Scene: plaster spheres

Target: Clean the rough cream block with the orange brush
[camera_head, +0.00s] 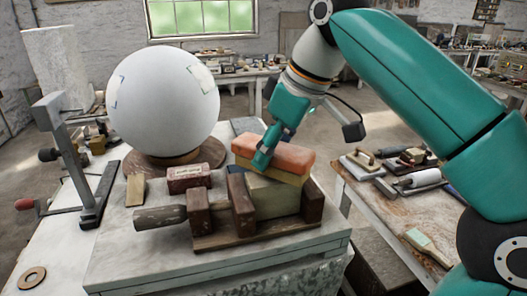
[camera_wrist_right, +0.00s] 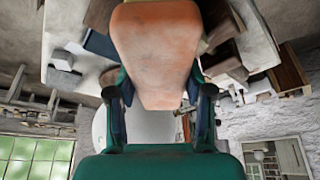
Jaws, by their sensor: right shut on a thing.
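The rough cream block (camera_head: 272,198) sits in a dark wooden clamp on the pale worktop, held between upright wooden jaws. The orange brush (camera_head: 290,155) lies level just over the block's top; its underside touches or nearly touches the block, I cannot tell which. My right gripper (camera_head: 264,158) reaches down from the upper right and is shut on the brush. In the right wrist view the orange brush (camera_wrist_right: 155,50) fills the space between the fingers of the right gripper (camera_wrist_right: 160,90). My left gripper is in neither view.
A large white sphere (camera_head: 163,100) on a round wooden base stands left behind the clamp (camera_head: 255,238). A reddish-brown block (camera_head: 188,178) and a small tan block (camera_head: 135,189) lie in front of it. A metal bar stand (camera_head: 75,165) rises at left. A cluttered side table (camera_head: 400,205) is at right.

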